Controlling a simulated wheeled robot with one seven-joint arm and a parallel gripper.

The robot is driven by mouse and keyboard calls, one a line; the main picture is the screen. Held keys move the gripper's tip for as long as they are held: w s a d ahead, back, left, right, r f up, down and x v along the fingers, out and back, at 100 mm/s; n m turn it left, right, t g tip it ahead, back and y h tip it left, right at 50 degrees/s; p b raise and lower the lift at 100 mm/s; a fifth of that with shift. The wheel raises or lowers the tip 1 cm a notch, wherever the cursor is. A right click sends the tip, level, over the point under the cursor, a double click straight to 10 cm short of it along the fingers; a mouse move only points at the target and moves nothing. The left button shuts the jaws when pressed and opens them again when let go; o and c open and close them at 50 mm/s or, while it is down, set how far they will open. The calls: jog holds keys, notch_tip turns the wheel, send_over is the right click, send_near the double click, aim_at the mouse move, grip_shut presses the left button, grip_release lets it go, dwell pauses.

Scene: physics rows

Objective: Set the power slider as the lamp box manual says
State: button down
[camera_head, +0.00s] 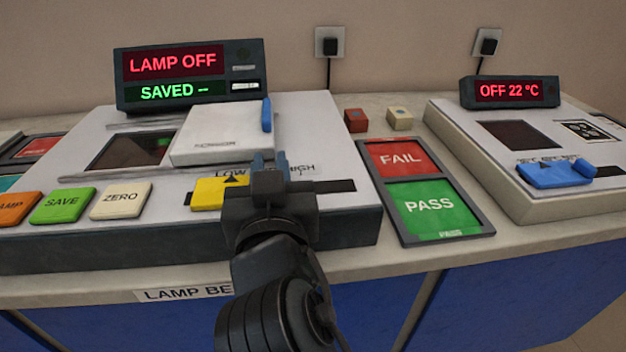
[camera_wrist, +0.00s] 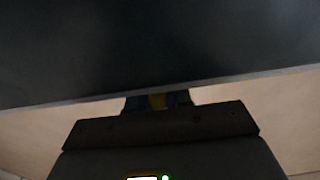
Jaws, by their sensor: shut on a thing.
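The lamp box (camera_head: 325,140) stands on the bench, and its display (camera_head: 190,78) reads LAMP OFF and SAVED --. Its yellow power slider (camera_head: 218,193) sits toward the left part of a dark track (camera_head: 335,186), with its black pointer under the LOW marking. A HIGH marking shows to the right, partly hidden by my gripper. My gripper (camera_head: 268,163) is at the right side of the yellow slider, shut on it. In the wrist view a bit of yellow (camera_wrist: 158,102) shows between the blue fingertips. No manual page is readable in these views.
Orange, green SAVE (camera_head: 62,205) and cream ZERO (camera_head: 121,200) buttons lie left of the slider. A white lid with a blue handle (camera_head: 266,115) is behind it. A FAIL/PASS tray (camera_head: 490,224) and a second box (camera_head: 535,205) with a blue slider stand right.

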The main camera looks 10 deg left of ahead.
jog(key=shift+s+a, duration=0.2)
jog(key=shift+a, duration=0.25)
jog(key=c, duration=1.1)
grip_release()
jog(key=shift+a, duration=0.1)
jog(key=v, duration=0.7)
jog(key=shift+s, duration=0.4)
